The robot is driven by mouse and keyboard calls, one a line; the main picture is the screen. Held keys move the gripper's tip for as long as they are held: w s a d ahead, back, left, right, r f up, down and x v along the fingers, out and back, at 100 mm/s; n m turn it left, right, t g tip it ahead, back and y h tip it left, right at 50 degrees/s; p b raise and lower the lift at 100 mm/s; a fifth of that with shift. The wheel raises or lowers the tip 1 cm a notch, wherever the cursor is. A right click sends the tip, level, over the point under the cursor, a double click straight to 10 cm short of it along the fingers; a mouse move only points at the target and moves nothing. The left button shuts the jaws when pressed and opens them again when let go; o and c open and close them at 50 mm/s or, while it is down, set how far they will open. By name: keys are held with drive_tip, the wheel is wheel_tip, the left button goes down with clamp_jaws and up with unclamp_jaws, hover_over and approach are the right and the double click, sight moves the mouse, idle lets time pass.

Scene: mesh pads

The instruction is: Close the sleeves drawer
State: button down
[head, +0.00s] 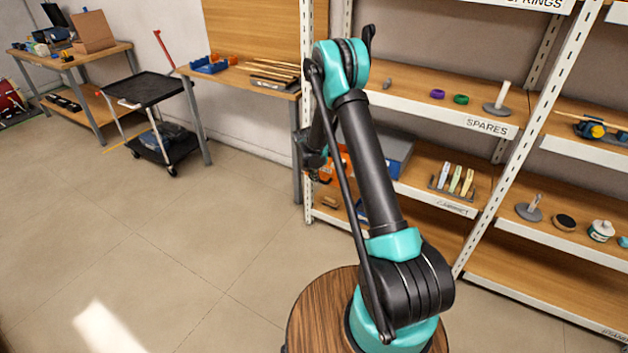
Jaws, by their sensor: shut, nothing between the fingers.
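No drawer marked sleeves can be made out in the head view. A grey-blue box (398,157) stands on the middle shelf, partly hidden behind my arm; I cannot tell whether it has a drawer or whether one is open. The shelf edge below it carries a label that seems to read cabinet (453,207). My gripper (314,165) is a small dark shape left of my arm, in front of the rack's left post. It is shut and holds nothing. Its fingertips are hard to make out against the orange things behind it.
The shelf rack (478,106) fills the right side, holding rings, pegs and jars. A workbench (228,79) with a blue tray (211,64) stands left of it. A black cart (145,89) and another bench (82,55) stand farther left.

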drive_tip(key=w+d, duration=0.3)
drive_tip(key=w, duration=0.2)
drive_tip(key=w+d, duration=0.4)
drive_tip(key=w, duration=0.1)
drive_tip(key=w+d, duration=0.3)
drive_tip(key=w, duration=0.2)
drive_tip(key=shift+w+d, duration=0.1)
drive_tip(key=shift+d, duration=0.25)
drive_tip(key=shift+d+r, duration=0.1)
